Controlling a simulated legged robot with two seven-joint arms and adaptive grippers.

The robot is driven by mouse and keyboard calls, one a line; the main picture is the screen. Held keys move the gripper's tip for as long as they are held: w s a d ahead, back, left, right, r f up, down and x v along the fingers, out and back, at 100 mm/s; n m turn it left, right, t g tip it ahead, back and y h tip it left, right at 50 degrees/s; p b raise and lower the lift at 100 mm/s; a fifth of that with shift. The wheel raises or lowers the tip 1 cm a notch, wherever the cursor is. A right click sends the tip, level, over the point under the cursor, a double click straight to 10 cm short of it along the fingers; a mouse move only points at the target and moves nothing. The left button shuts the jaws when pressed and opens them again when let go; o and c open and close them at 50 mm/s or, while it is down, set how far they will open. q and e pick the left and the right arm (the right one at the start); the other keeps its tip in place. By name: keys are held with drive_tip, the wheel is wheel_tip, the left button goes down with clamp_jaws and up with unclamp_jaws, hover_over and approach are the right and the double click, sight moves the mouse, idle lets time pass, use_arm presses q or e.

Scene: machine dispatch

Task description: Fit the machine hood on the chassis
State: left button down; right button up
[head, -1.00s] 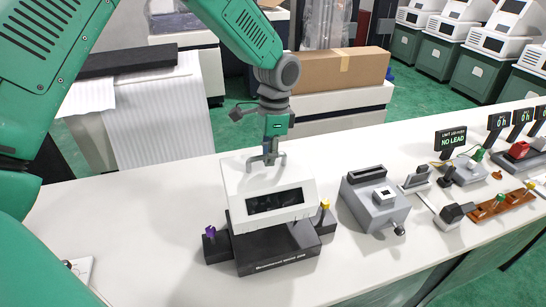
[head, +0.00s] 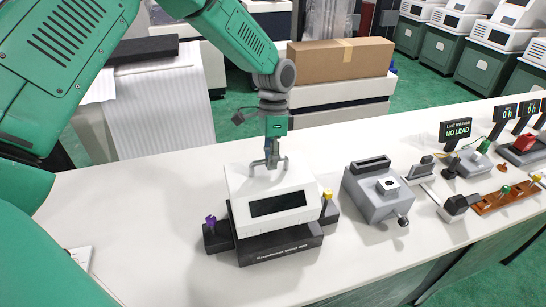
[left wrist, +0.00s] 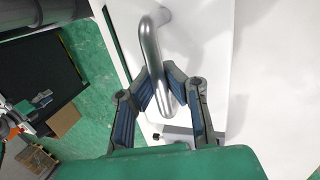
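The white machine hood (head: 240,190) with a dark window sits on or just above the black chassis (head: 281,245) in the head view. It looks nearly level, and I cannot tell if it is fully seated. The chassis has side blocks with a purple knob (head: 210,220) at left and a yellow knob (head: 327,194) at right. My left gripper (head: 272,163) is on the handle at the hood's top. In the left wrist view, its fingers (left wrist: 166,98) close around the silver handle (left wrist: 154,60). My right gripper is not in view.
A grey device (head: 375,203) with a side lever stands close to the right of the chassis. Further right are a NO LEAD sign (head: 456,131) and a brown switch board (head: 503,199). A cardboard box (head: 340,60) stands behind the table.

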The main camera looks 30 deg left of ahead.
use_arm(q)
drive_tip(key=shift+a+f, duration=0.15)
drive_tip(key=shift+f, duration=0.25)
drive_tip(key=shift+d+r, duration=0.1)
drive_tip(key=shift+d, duration=0.15)
drive_tip(key=shift+s+g+h+p, duration=0.25)
drive_tip(key=shift+g+h+p, duration=0.05)
drive_tip(key=shift+h, duration=0.1)
drive_tip(key=shift+d, duration=0.1)
idle(0.5)
drive_tip(key=shift+w, duration=0.1)
idle(0.4)
